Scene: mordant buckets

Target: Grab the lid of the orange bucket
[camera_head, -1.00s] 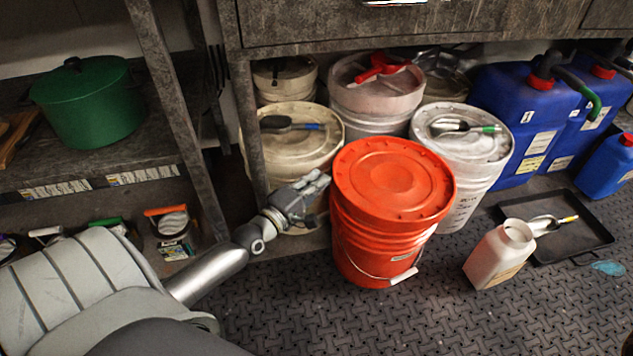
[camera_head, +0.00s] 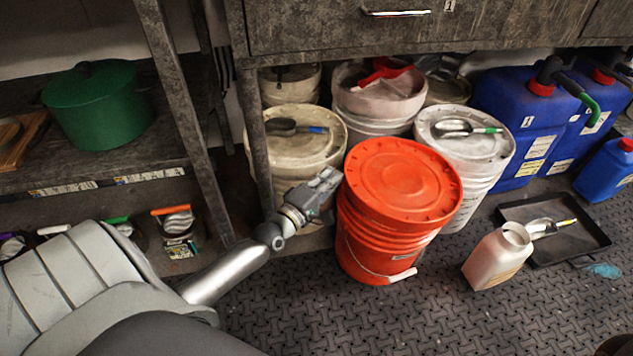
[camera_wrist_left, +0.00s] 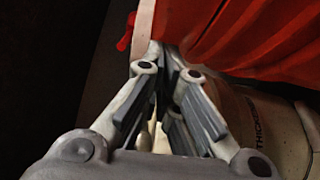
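The orange bucket (camera_head: 385,240) stands on the floor with its orange lid (camera_head: 405,182) on top and a white-gripped wire handle on its front. In the left wrist view, the ribbed orange side (camera_wrist_left: 265,35) fills the upper right. My left gripper (camera_head: 330,183) is at the bucket's left side, close to the level just under the lid rim. In the left wrist view its fingers (camera_wrist_left: 170,75) stand a narrow gap apart, with nothing clearly held between them. I cannot tell whether a finger touches the bucket. My right gripper is not in view.
White lidded buckets (camera_head: 465,135) carrying scoops stand behind, under a grey bench (camera_head: 340,30). Blue jugs (camera_head: 520,120) are at the right. A small white container (camera_head: 490,265) and a black tray (camera_head: 590,247) lie right of the orange bucket. A shelf leg (camera_head: 180,120) stands left. The front floor is clear.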

